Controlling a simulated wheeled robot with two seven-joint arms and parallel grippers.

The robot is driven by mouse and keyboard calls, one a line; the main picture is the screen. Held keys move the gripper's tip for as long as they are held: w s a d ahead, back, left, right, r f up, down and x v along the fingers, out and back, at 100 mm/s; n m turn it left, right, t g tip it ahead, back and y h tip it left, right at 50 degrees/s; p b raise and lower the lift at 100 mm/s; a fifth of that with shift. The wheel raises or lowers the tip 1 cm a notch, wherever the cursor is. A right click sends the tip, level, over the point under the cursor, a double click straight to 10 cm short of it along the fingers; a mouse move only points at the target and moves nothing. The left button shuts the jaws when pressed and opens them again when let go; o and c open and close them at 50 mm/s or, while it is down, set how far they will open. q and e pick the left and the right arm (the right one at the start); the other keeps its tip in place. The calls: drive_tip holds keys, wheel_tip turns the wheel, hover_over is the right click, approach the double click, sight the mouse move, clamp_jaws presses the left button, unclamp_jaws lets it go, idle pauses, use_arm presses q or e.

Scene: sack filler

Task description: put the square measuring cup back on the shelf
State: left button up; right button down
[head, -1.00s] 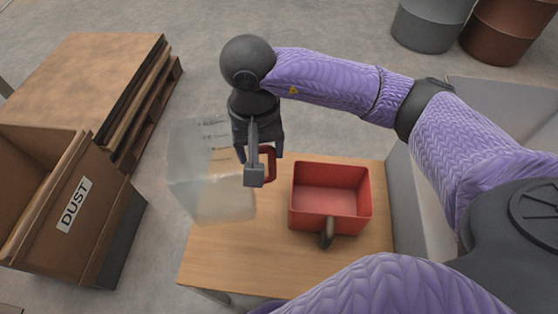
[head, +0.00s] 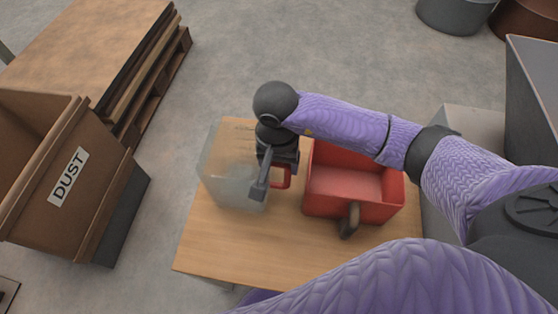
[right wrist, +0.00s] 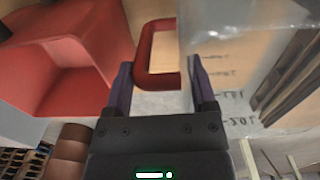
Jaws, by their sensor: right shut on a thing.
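The square measuring cup (head: 228,182) is a clear, see-through box with a red handle (head: 284,180). My right gripper (head: 272,180) is shut on that handle. In the right wrist view the red handle (right wrist: 152,58) sits between the two fingers of the gripper (right wrist: 160,80), and the cup's clear wall (right wrist: 225,70) carries dark volume marks. The cup is upright over the left part of the wooden shelf top (head: 270,245); I cannot tell whether its base touches the wood. My left gripper is not in view.
A red scoop (head: 350,190) with a dark handle stands on the shelf top, close to the right of my gripper. A brown bin labelled DUST (head: 65,180) and a wooden pallet stack (head: 100,40) stand at the left. The front of the shelf top is clear.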

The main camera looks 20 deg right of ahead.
drive_tip(key=shift+f, duration=0.1)
drive_tip(key=shift+c, duration=0.3)
unclamp_jaws()
drive_tip(key=shift+o, duration=0.3)
wheel_tip(320, 180, up, 12)
drive_tip(key=p, duration=0.4)
drive_tip(key=shift+a, duration=0.15)
drive_tip(key=shift+w, duration=0.1)
